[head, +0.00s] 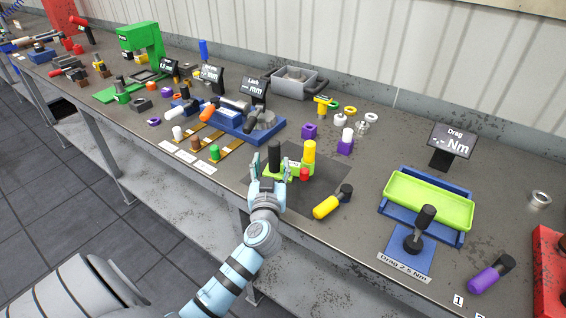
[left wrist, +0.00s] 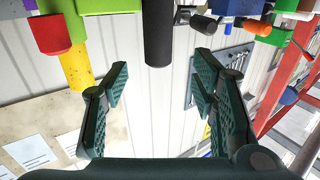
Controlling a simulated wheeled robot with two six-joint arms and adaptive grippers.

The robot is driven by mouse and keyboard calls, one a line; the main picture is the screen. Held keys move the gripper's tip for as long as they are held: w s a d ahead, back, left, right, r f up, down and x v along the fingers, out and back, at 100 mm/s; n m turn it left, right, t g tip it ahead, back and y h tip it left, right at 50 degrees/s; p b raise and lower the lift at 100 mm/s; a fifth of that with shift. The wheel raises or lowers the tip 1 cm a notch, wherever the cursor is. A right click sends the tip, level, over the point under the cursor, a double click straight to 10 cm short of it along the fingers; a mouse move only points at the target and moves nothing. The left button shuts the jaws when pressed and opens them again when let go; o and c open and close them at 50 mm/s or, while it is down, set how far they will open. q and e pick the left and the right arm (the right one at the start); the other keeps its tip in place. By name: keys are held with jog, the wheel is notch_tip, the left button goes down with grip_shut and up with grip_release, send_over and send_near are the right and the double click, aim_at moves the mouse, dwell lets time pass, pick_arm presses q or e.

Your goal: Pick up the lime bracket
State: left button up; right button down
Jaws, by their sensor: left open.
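The lime bracket (head: 293,168) stands on a dark mat in the middle of the bench, partly hidden by my left gripper. A black cylinder (head: 274,158), a yellow cylinder (head: 309,151) and a red one (head: 305,174) stand at it. In the left wrist view, green parts (left wrist: 76,28) show at the upper left, beside the yellow (left wrist: 76,68) and red cylinders. My left gripper (head: 270,168) is open at the bracket's near left side. In the left wrist view its spread fingers (left wrist: 158,82) have nothing between them; the black cylinder (left wrist: 158,35) hangs into view just beyond. My right gripper is out of view.
A yellow-and-black handled tool (head: 328,206) lies right of the bracket. A lime tray (head: 428,203) on a blue stand is farther right. A blue fixture (head: 238,122) and small pegs stand to the left. Purple blocks (head: 309,131) are behind. Bare bench lies in front.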

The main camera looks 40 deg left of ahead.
aim_at(274, 151)
pick_arm(q)
jog(key=x, duration=0.8)
jog(key=shift+d+p, duration=0.15)
jog(key=shift+p, duration=0.2)
grip_shut()
jog(key=shift+r, duration=0.1)
